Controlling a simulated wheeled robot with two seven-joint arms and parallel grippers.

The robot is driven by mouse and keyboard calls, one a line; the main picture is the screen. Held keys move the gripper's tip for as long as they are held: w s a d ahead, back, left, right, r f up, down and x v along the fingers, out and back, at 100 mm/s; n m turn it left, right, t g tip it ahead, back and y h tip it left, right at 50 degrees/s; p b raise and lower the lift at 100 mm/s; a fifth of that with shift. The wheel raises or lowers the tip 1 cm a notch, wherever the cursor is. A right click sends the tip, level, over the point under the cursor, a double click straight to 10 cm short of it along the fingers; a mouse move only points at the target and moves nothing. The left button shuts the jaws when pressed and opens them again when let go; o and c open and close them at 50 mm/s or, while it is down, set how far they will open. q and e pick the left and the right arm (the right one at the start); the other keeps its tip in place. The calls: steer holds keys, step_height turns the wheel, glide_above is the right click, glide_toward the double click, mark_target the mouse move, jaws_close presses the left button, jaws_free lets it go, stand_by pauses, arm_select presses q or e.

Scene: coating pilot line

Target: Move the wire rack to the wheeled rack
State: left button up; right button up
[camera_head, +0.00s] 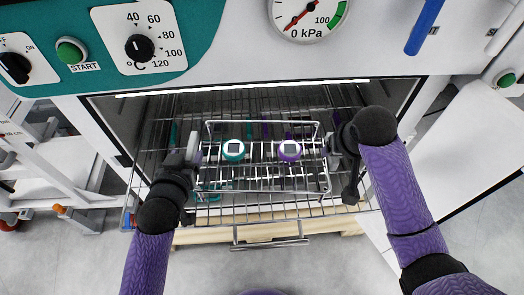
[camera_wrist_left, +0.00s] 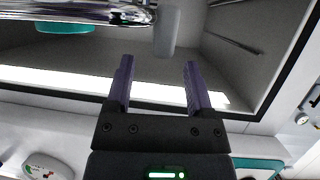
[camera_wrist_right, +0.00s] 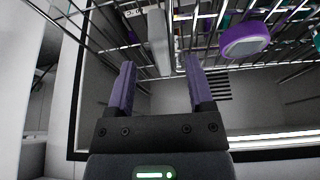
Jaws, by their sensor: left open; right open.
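The wire rack (camera_head: 262,191) is a small metal wire frame with a grey handle tab at each side, sitting on a larger wire shelf in the open oven. It carries a teal-capped item (camera_head: 233,150) and a purple-capped item (camera_head: 289,151). My left gripper (camera_head: 194,157) is open at the left tab, which shows just beyond the fingers in the left wrist view (camera_wrist_left: 167,30). My right gripper (camera_head: 340,152) is open at the right tab, which shows beyond and between the fingers in the right wrist view (camera_wrist_right: 158,42). Neither jaw is closed on a tab. I cannot identify the wheeled rack surely.
The oven's side walls stand close outside both grippers. A white frame (camera_head: 60,180) with wheel-like parts stands at left, and a white panel (camera_head: 455,150) at right. Grey floor shows below.

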mark_target(190, 146)
arm_select(q)
steer(key=x, duration=0.3)
steer(key=shift+w, duration=0.1)
arm_select(e)
steer(key=w+f, duration=0.1)
steer(key=w, duration=0.2)
steer(key=shift+f, duration=0.4)
arm_select(q)
steer(key=shift+w+f, duration=0.25)
steer(key=shift+w, duration=0.2)
arm_select(e)
steer(key=shift+w+f, duration=0.2)
steer(key=shift+f, duration=0.3)
arm_select(q)
jaws_close()
arm_select(e)
jaws_close()
